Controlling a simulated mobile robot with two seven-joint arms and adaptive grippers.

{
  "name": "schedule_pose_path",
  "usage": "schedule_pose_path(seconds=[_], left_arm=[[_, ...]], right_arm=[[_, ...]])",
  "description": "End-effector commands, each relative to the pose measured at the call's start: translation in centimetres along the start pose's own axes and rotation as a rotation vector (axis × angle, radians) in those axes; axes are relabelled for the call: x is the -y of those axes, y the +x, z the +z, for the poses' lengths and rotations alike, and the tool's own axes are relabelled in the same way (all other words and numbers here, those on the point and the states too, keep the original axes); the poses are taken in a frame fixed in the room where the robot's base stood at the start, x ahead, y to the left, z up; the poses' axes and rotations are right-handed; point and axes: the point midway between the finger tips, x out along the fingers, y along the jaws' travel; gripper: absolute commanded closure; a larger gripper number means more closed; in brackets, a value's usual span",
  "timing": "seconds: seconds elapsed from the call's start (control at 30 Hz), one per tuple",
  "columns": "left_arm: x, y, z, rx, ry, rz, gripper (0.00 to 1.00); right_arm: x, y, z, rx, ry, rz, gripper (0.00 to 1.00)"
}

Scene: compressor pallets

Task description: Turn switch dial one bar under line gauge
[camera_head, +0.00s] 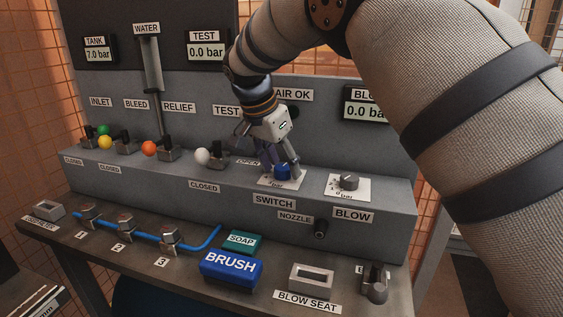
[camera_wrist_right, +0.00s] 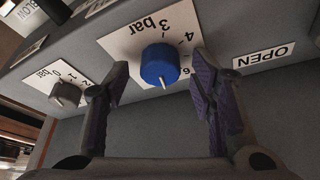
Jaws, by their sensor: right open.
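The blue switch dial (camera_head: 282,172) stands on a white scale plate above the SWITCH label (camera_head: 274,201). In the right wrist view the blue dial (camera_wrist_right: 160,66) shows a white pointer mark toward the picture bottom, with scale figures 3, 4 and 6 readable. My right gripper (camera_head: 281,167) is open, its fingers on either side of the dial; in the wrist view the fingers (camera_wrist_right: 161,80) show gaps beside it. No gauge labelled LINE is seen; my right arm covers part of the panel. The TANK gauge (camera_head: 97,54) reads 7.0 bar. My left gripper is not in view.
The grey BLOW dial (camera_head: 348,182) sits right of the blue one. The TEST gauge (camera_head: 208,51) reads 0.0 bar. Valves with coloured balls line the ledge to the left. A brush block (camera_head: 231,267) and the blow seat (camera_head: 311,280) lie on the bench in front.

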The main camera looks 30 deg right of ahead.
Motion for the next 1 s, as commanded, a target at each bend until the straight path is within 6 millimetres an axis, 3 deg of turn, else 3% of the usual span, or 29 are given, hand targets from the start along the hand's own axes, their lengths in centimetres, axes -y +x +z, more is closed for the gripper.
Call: schedule_pose_path(seconds=[0.17, 0.37, 0.77, 1.0], left_arm=[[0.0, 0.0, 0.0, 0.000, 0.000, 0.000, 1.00], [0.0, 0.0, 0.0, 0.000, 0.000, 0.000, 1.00], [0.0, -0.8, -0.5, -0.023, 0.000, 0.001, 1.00], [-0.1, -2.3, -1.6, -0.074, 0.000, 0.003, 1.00]], right_arm=[[0.0, 0.0, 0.0, 0.000, 0.000, 0.000, 0.52], [0.0, -0.1, 0.0, 0.000, 0.000, 0.000, 0.97], [-0.1, -0.4, -0.1, -0.002, -0.053, -0.026, 0.97], [-0.2, -0.6, -0.2, -0.003, -0.210, -0.095, 0.97]])
